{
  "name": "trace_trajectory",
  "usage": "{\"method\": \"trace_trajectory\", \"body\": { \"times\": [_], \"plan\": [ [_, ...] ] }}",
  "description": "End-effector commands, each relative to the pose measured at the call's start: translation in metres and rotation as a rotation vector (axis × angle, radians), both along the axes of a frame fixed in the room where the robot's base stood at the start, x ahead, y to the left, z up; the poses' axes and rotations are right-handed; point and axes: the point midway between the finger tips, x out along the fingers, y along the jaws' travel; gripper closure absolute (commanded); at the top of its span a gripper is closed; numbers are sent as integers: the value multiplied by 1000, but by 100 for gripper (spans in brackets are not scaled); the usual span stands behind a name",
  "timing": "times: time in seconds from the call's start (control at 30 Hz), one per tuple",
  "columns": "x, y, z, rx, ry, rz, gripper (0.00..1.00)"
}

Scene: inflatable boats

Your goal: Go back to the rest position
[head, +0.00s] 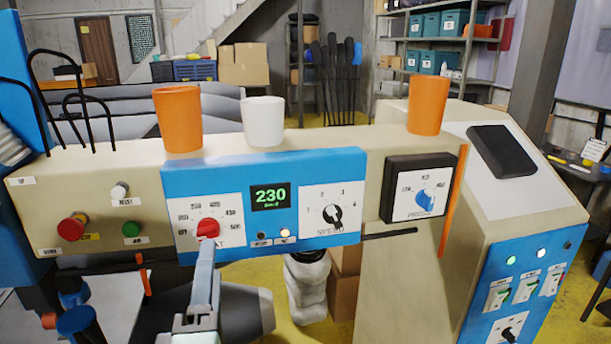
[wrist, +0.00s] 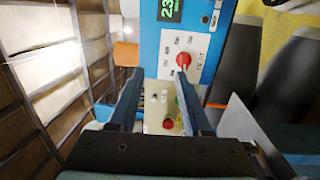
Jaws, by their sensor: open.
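My gripper (head: 206,246) reaches up from below to the front of the blue control panel (head: 262,165). It also shows in the wrist view (wrist: 159,73), with its two fingers apart and nothing held between them. The red heat knob (head: 208,229) is just above the fingertips in the head view. In the wrist view the red knob (wrist: 183,59) appears just past the right fingertip; I cannot tell whether they touch. The green display (head: 270,197) reads 230. The black speed knob (head: 332,214) is to the right on the same panel.
Two orange cups (head: 180,120) (head: 428,106) and a white cup (head: 262,122) stand on the machine's top ledge. A red button (head: 71,227) and green button (head: 132,229) are at left. A blue pressure knob (head: 425,200) and white-topped console (head: 530,165) are at right.

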Motion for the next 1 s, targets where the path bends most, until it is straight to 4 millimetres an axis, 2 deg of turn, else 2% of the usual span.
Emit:
{"method": "trace_trajectory", "body": {
  "times": [0.03, 0.23, 0.4, 0.5, 0.6, 0.7, 1.0],
  "plan": [
    [1, -11, 25, 99, -36, -5, 51],
    [-8, -56, 125, 608, -169, 58, 51],
    [-35, -92, 203, 1020, -282, 212, 51],
    [-54, -109, 237, 1213, -328, 321, 51],
    [-69, -122, 259, 1350, -360, 414, 51],
    [-79, -129, 272, 1430, -374, 475, 51],
    [-83, -132, 276, 1459, -378, 499, 51]
  ]
}}
